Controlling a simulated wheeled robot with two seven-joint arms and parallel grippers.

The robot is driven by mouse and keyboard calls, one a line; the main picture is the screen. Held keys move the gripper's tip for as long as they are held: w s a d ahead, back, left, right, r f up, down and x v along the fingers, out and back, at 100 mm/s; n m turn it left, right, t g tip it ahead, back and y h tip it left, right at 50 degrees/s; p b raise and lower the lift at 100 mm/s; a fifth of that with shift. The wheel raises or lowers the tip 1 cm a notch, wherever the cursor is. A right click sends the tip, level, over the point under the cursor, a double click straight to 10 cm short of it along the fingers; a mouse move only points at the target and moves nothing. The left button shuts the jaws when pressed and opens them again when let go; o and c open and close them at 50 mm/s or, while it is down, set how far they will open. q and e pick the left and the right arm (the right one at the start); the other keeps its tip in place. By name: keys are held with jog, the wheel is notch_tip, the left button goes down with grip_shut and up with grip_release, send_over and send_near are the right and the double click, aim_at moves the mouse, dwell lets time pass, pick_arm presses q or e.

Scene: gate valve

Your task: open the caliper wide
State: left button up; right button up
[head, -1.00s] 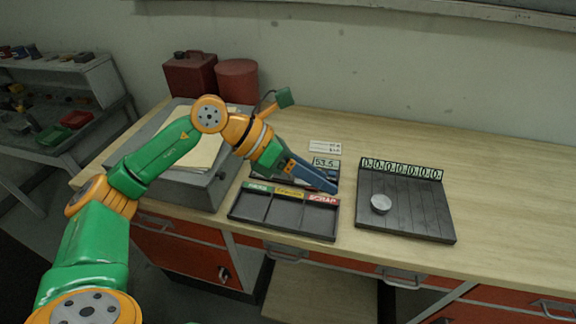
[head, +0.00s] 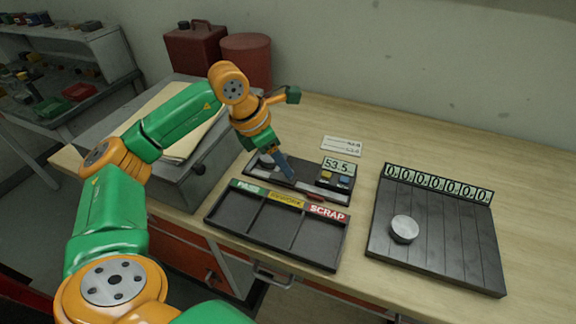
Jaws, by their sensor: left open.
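The caliper (head: 310,190) is a dark bench unit with a display (head: 338,165) reading 53.5 and small buttons, behind the sorting tray. My left gripper (head: 288,176) points down over the left-middle part of the caliper, its blue fingers seen nearly edge-on. It is open and holds nothing that I can see. A small pale part shows on the caliper just left of the fingers. The fingers hide part of the caliper, and I cannot tell whether they touch it. My right gripper is out of view.
A tray (head: 300,238) with three empty compartments, the right one labelled SCRAP, lies in front. A ribbed dark board (head: 440,225) with several zero counters holds a round metal disc (head: 404,229). A grey box with folders stands left. A white card (head: 341,146) lies behind.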

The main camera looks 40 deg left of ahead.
aim_at(286, 180)
pick_arm(q)
jog(key=x, duration=0.3)
jog(key=shift+w, duration=0.25)
jog(key=shift+s, duration=0.15)
grip_shut()
dwell(1.0)
